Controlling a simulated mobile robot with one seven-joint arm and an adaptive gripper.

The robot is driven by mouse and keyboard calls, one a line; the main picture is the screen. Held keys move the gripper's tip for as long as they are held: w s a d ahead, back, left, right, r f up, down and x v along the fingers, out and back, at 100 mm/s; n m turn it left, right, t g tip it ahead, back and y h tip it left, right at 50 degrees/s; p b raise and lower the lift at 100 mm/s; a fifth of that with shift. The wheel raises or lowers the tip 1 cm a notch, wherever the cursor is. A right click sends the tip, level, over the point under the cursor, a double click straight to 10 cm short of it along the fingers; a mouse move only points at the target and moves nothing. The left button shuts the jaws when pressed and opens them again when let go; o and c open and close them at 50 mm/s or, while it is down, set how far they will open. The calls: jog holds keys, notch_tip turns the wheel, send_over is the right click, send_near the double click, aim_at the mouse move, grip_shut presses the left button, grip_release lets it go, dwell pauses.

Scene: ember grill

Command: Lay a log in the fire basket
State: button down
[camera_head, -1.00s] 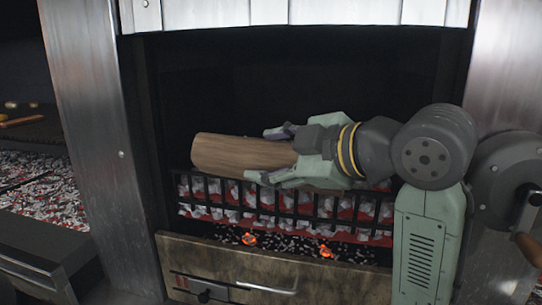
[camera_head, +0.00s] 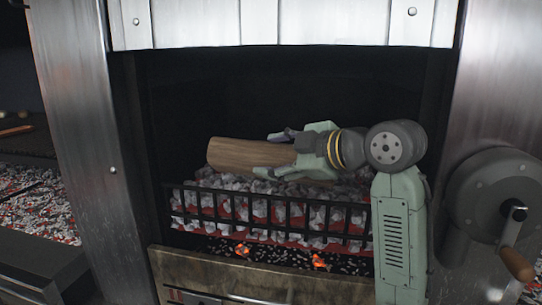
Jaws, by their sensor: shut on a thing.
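A brown log (camera_head: 240,155) lies sideways in the jaws of my gripper (camera_head: 279,155). My gripper is shut on its right part, which the fingers partly hide. The log is inside the opening, behind the front bars and over the coals at the basket's back. I cannot tell whether its underside touches the coals. The fire basket (camera_head: 262,207) has a black barred front and is filled with grey-white coals glowing red lower down. My arm reaches in from the right.
A metal post (camera_head: 75,120) stands left of the opening and another (camera_head: 490,90) stands right, with a crank wheel (camera_head: 495,205). A metal hood panel (camera_head: 280,22) hangs above. A drawer front (camera_head: 230,278) sits below the basket. Another coal bed (camera_head: 35,205) lies at far left.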

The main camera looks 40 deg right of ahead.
jog(key=w+d+f+p, duration=0.1)
jog(key=w+d, duration=0.1)
jog(key=d, duration=0.1)
jog(key=w+d+f+p, duration=0.1)
jog(key=w+d, duration=0.2)
jog(key=w+d+f+p, duration=0.1)
jog(key=w+d, duration=0.2)
jog(key=shift+d+f, duration=0.15)
jog(key=shift+f, duration=0.15)
jog(key=shift+w+d+f, duration=0.25)
jog(key=shift+d+f, duration=0.1)
jog(key=shift+f, duration=0.15)
jog(key=shift+w+d+f, duration=0.2)
jog(key=shift+d+f, duration=0.1)
jog(key=shift+f, duration=0.2)
jog(key=c, duration=0.8)
grip_release()
jog(key=shift+o, duration=1.1)
